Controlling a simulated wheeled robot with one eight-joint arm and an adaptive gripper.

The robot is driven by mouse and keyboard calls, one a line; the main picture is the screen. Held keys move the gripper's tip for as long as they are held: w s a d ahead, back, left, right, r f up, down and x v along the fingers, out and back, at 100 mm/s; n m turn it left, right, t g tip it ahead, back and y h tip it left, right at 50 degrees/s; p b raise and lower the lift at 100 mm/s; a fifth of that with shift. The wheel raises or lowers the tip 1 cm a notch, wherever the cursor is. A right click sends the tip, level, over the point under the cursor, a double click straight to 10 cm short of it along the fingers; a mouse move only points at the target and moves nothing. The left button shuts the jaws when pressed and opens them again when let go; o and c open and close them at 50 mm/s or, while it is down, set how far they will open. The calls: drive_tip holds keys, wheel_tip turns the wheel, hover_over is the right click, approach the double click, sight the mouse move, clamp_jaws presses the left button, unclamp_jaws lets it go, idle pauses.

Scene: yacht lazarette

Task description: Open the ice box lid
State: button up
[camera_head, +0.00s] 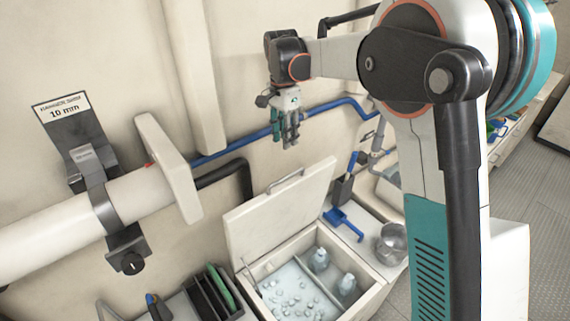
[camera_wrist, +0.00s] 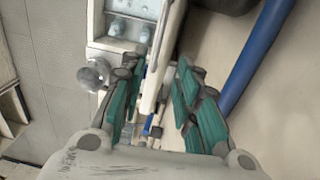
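The ice box (camera_head: 372,291) stands at the lower middle of the head view. Its white lid (camera_head: 268,215) is raised and stands up at the back, tilted toward the wall, so the ice and bottles inside show. A handle (camera_head: 286,181) is at the lid's upper edge. My gripper (camera_head: 288,138) is above the lid, apart from it in the head view, with its fingers pointing down. In the wrist view my gripper (camera_wrist: 158,105) has its green fingers spread, with nothing held between them. The lid (camera_wrist: 163,55) shows edge-on beyond the gap.
A blue pipe (camera_head: 262,133) runs along the wall behind my gripper. A metal pot (camera_head: 391,243) and a blue scoop (camera_head: 343,223) are right of the ice box. A dark rack (camera_head: 213,297) is at its left. A large white pipe (camera_head: 60,232) crosses the left.

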drive_tip(key=f, duration=1.3)
drive_tip(key=shift+s+d, duration=0.25)
drive_tip(key=shift+s, duration=0.1)
clamp_jaws()
